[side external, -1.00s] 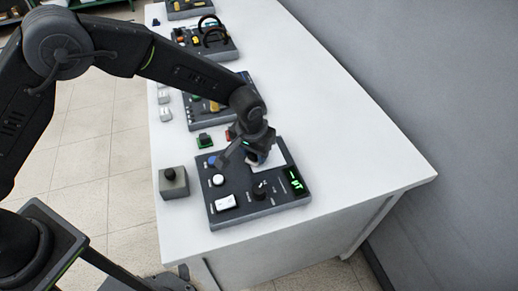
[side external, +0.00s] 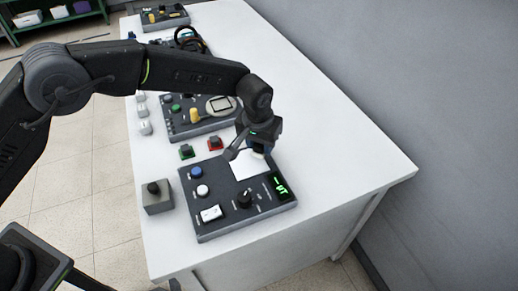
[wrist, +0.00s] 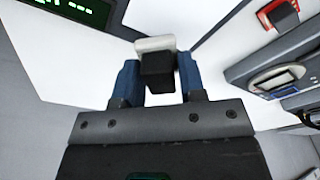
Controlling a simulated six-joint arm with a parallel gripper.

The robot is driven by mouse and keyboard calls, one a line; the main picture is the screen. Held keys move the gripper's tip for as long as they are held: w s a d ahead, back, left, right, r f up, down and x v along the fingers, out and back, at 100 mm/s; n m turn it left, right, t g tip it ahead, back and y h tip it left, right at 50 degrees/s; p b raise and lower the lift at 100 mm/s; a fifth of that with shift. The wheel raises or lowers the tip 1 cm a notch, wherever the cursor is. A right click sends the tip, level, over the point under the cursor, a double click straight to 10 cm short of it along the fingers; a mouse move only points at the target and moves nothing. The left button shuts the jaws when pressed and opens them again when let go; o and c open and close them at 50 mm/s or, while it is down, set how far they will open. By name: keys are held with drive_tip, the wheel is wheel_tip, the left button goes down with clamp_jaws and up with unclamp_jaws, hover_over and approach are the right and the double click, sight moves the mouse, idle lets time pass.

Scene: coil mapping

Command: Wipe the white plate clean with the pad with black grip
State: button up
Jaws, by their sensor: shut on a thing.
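The white plate (side external: 247,166) is a flat white square on the dark panel nearest the camera, between its blue and white buttons and its green-lit display. No marks show on it at this size. My gripper (wrist: 157,82) has blue fingers, shut on the black grip (wrist: 157,68) of the pad (wrist: 155,44). The pad's white body shows beyond the grip in the wrist view. In the side view my gripper (side external: 258,148) is at the plate's far right edge, with the pad low beneath it. I cannot tell whether the pad touches the plate.
The panel (side external: 225,226) also carries a black knob (side external: 244,199), a white switch (side external: 211,213) and a display (side external: 281,186). A grey box with a black knob (side external: 157,196) stands left. The table's right side is clear.

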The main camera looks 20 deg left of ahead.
drive_tip(key=shift+r, duration=2.35)
